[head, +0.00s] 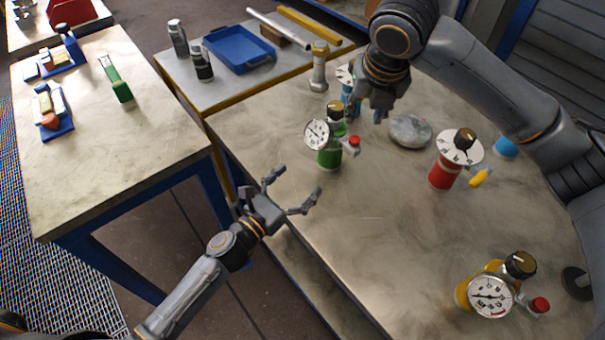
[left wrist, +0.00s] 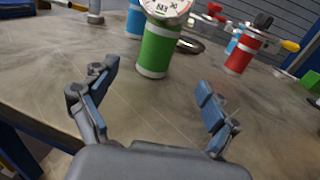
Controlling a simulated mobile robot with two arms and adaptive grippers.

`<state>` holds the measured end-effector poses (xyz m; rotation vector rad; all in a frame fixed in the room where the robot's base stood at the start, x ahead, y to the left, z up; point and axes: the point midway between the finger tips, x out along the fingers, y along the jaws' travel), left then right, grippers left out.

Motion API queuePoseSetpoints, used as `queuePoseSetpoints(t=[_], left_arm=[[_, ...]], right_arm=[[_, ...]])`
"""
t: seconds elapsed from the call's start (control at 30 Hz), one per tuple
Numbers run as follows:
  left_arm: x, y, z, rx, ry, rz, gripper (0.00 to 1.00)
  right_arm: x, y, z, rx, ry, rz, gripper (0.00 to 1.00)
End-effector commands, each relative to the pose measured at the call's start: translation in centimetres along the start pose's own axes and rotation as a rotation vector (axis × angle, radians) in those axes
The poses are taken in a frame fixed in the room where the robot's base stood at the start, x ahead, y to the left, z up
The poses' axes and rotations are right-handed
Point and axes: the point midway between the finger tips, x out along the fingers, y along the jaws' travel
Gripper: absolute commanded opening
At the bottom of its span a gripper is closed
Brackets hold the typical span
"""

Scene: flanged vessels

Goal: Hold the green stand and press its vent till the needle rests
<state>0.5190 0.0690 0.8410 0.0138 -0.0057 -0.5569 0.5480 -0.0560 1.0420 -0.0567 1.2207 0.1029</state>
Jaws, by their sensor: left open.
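The gauge's needle is too small to read surely. My left gripper (head: 294,188) is open and empty at the table's near-left edge, apart from the stand. In the left wrist view the green stand (left wrist: 158,48) is ahead, beyond the spread fingers (left wrist: 155,98); its top is cut off. My right gripper (head: 367,113) points down behind and right of the stand, its fingers apart.
A blue vessel (head: 347,88) is partly hidden by my right gripper. A grey stone-like disc (head: 410,131), a red vessel (head: 442,175) and a yellow gauge vessel (head: 463,293) stand to the right. A blue tray (head: 239,66) is on the back table. The table's front middle is clear.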

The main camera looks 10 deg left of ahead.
Motion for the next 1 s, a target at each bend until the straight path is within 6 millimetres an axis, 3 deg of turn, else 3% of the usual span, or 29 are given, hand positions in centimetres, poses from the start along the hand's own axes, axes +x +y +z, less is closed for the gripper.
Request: queuePoseSetpoints(t=[0.17, 0.7, 1.0], left_arm=[[1.9, 0.2, 0.0, -0.021, 0.001, 0.009, 0.87], [11.8, 0.2, -0.1, -0.017, 0.002, 0.007, 0.87], [13.7, 0.2, -0.1, -0.015, 0.002, 0.006, 0.87]], right_arm=[[0.0, 0.0, 0.0, 0.000, 0.000, 0.000, 0.38], [0.0, 0.0, 0.0, 0.000, 0.000, 0.000, 0.38], [0.0, 0.0, 0.0, 0.000, 0.000, 0.000, 0.38]])
